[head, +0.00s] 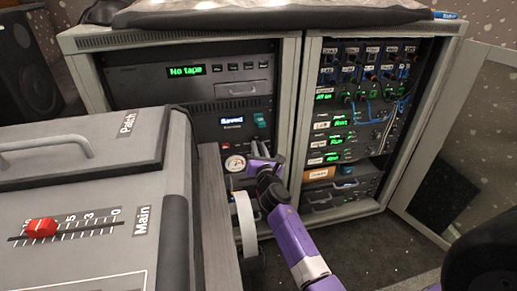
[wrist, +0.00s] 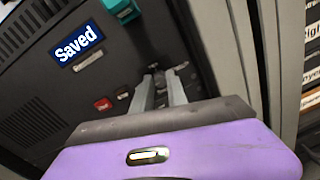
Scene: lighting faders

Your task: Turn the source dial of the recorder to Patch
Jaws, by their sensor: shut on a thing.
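The left rack holds a black unit with a blue display reading "Saved" (head: 232,121); that display is large in the wrist view (wrist: 75,44). My gripper (head: 264,150) reaches the lower right of this unit's panel. In the wrist view my gripper's fingers (wrist: 160,82) are shut on a small dial at the panel, mostly hidden between the fingertips. Its pointer and any position labels cannot be read. Above the unit, a deck (head: 150,85) with a green "No tape" display sits in the same rack. I cannot tell from lettering which unit is the recorder.
A teal switch (wrist: 122,8) and a red button (wrist: 103,104) are close to my fingers. A round gauge (head: 235,164) is below left. A fader desk (head: 90,235) stands near at left. The right rack (head: 312,100) has patch cables and an open door (head: 462,150).

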